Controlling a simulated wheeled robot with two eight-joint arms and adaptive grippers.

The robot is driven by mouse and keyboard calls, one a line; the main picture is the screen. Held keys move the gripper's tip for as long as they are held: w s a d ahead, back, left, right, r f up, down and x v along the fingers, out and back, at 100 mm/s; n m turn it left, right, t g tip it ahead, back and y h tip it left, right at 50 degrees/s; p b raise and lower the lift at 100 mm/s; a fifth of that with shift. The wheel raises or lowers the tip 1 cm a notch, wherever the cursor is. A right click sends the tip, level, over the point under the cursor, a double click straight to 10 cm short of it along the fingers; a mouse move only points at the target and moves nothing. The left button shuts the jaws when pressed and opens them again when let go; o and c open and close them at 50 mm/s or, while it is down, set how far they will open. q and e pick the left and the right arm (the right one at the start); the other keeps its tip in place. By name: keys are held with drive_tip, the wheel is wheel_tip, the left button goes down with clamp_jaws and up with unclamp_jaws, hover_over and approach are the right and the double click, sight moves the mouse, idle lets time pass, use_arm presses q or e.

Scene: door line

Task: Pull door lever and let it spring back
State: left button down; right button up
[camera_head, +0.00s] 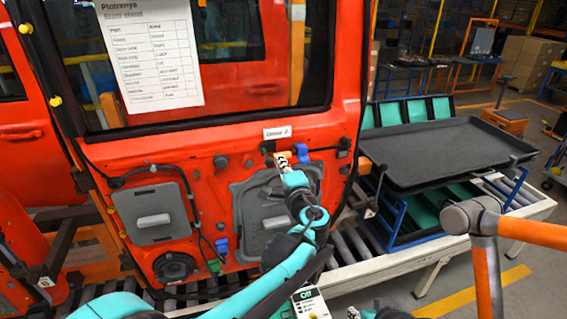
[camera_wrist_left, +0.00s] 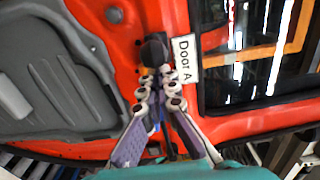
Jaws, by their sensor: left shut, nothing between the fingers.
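The red door (camera_head: 215,140) fills the left and middle of the head view, with a white "Door A" label (camera_head: 278,132) under its window. My left gripper (camera_head: 283,158) is at the door just below this label, shut with nothing between its fingers. In the left wrist view the gripper fingers (camera_wrist_left: 158,78) come together at a black lever-like part (camera_wrist_left: 155,48) beside the label (camera_wrist_left: 184,58). The fingertips overlap its end; I cannot tell whether they touch it. My right gripper does not show.
Grey panels (camera_head: 151,213) and a round speaker (camera_head: 174,267) sit on the door's lower half. A black tray (camera_head: 450,152) stands right of the door above a roller conveyor (camera_head: 345,250). An orange tube with a grey joint (camera_head: 470,214) stands at the right front.

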sight(268, 166)
use_arm(q)
drive_tip(key=shift+s+a, duration=0.15)
drive_tip(key=shift+a, duration=0.75)
drive_tip(key=shift+s+a, duration=0.15)
drive_tip(key=shift+a, duration=0.75)
drive_tip(key=s+d, duration=0.8)
drive_tip(key=shift+b, duration=0.3)
idle(0.4)
